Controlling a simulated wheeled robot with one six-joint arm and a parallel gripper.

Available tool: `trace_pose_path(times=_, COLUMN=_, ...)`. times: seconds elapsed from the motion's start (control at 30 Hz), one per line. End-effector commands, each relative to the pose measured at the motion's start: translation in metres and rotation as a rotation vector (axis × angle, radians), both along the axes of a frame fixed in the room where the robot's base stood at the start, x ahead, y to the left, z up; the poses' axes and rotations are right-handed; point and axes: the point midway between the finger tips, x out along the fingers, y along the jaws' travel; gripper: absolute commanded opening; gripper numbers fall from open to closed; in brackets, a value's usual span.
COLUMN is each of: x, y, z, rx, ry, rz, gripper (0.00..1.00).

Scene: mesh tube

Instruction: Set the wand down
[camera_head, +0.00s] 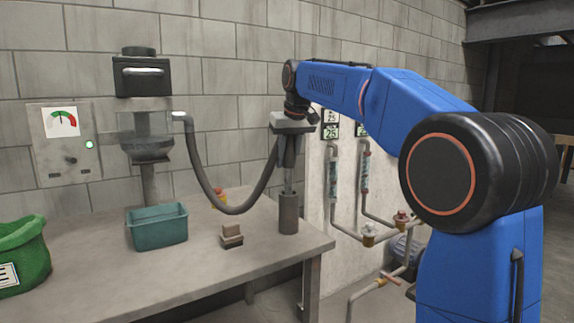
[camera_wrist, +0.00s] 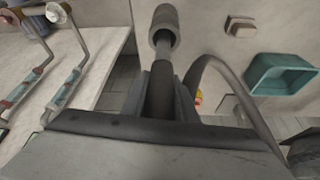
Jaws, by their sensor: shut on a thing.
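My gripper (camera_head: 288,160) is shut on the dark grip of the wand (camera_wrist: 162,92), high at the right end of the bench. The wand points down, roughly upright. Its thin lighter tube (camera_head: 288,182) runs down to a dark grey cylinder (camera_head: 289,212) near the bench's right edge. The cylinder also shows in the wrist view (camera_wrist: 166,28), in line with the tube. I cannot tell how deep the tube's lower end goes into it. A grey hose (camera_head: 235,209) loops from the wall unit (camera_head: 142,75) to the wand.
Pipes with valves (camera_head: 368,235) are on the wall panel to the right. The bench front is mostly clear.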

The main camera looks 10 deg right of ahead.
Motion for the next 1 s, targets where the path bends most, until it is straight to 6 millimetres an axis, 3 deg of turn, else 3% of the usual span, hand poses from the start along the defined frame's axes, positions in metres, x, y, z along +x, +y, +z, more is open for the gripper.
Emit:
trace_pose_path(times=0.17, x=0.0, y=0.0, z=-0.017, rx=0.0, ry=0.0, rz=0.0, gripper=0.0)
trace_pose_path(times=0.6, x=0.0, y=0.0, z=-0.022, rx=0.0, ry=0.0, rz=0.0, gripper=0.0)
trace_pose_path(times=0.63, x=0.0, y=0.0, z=-0.021, rx=0.0, ry=0.0, rz=0.0, gripper=0.33)
trace_pose_path(times=0.7, x=0.0, y=0.0, z=-0.021, rx=0.0, ry=0.0, rz=0.0, gripper=0.45)
trace_pose_path(times=1.0, x=0.0, y=0.0, z=-0.02, rx=0.0, ry=0.0, rz=0.0, gripper=0.45)
